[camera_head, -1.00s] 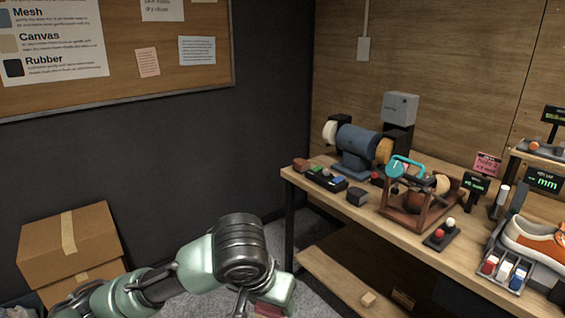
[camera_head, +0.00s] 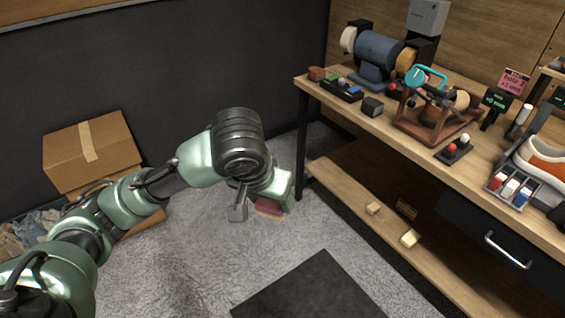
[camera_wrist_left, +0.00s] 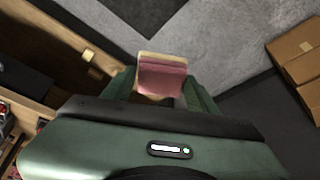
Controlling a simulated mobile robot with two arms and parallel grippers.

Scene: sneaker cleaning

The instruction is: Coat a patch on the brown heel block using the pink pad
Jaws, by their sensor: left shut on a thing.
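My left gripper (camera_head: 266,203) is low over the floor, left of the workbench. It is shut on a pad with a pinkish-red face (camera_head: 269,208). In the left wrist view this pink pad (camera_wrist_left: 163,78) sits between the two green fingers (camera_wrist_left: 162,92), with a pale tan edge beyond the pink. A small brown block (camera_head: 316,73) lies at the bench's left end and looks like the heel block; I cannot be sure. The held pad is well apart from it. My right gripper is not in view.
The workbench (camera_head: 470,150) holds a grinder (camera_head: 379,50), a dark tray (camera_head: 342,91), a wooden frame (camera_head: 425,130) and an orange-and-white sneaker (camera_head: 545,160). Its lower shelf (camera_head: 340,188) bears small blocks. Cardboard boxes (camera_head: 110,135) stand left. A dark mat (camera_head: 305,290) lies on open floor.

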